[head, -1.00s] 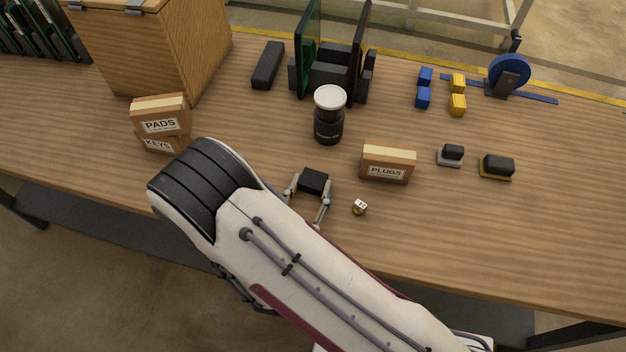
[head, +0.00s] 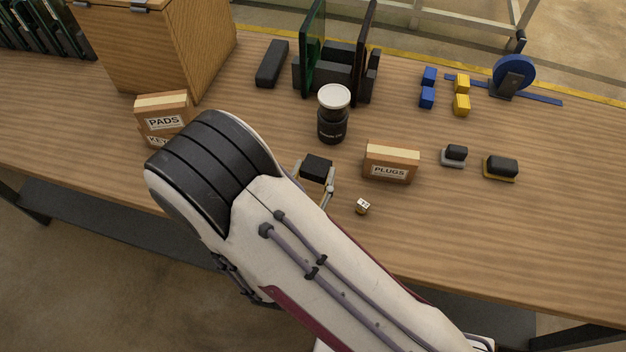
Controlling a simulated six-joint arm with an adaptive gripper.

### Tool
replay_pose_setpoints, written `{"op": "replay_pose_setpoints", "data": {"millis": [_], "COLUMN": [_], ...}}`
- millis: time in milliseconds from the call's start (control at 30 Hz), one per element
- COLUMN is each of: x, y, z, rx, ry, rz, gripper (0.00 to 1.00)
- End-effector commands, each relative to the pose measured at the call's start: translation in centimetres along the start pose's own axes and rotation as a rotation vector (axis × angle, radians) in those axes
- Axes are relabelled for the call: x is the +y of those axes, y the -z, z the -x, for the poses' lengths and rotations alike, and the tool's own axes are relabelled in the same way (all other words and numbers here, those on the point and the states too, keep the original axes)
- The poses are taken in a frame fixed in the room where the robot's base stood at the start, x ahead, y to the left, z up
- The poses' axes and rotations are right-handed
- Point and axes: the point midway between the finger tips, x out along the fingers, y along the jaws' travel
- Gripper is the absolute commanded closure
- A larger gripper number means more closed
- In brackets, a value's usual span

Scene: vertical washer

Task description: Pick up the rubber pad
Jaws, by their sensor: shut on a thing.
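The rubber pad (head: 316,167) appears as a small black block near the middle of the bench, left of the PLUGS box. My gripper (head: 314,181) is shut on it, with a finger at its left and right sides. The pad shows a dark top and a lighter strip below its front. It looks raised a little off the bench. My arm hides part of the left finger and the area in front.
A PLUGS box (head: 391,163) stands close to the right, and a small die (head: 362,206) lies in front of it. A dark jar with a white lid (head: 333,113) stands behind. PADS and KEYS boxes (head: 163,113) are stacked at left. Two dark-topped pieces (head: 500,167) lie farther right.

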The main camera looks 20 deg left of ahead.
Motion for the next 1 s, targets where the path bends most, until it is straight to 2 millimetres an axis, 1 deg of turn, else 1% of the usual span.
{"op": "replay_pose_setpoints", "data": {"millis": [33, 200, 500, 700, 1000], "x": [0.0, 0.0, 0.0, 0.0, 0.0], "y": [0.7, 2.4, 4.4, 4.8, 4.9], "z": [0.1, 0.3, 0.7, 0.7, 0.7], "rx": [0.002, 0.002, 0.001, 0.001, 0.001], "ry": [0.0, 0.0, 0.0, 0.0, 0.0], "rz": [-0.003, -0.003, -0.002, 0.0, 0.0], "gripper": [0.8, 0.8, 0.8, 0.8, 0.8]}}
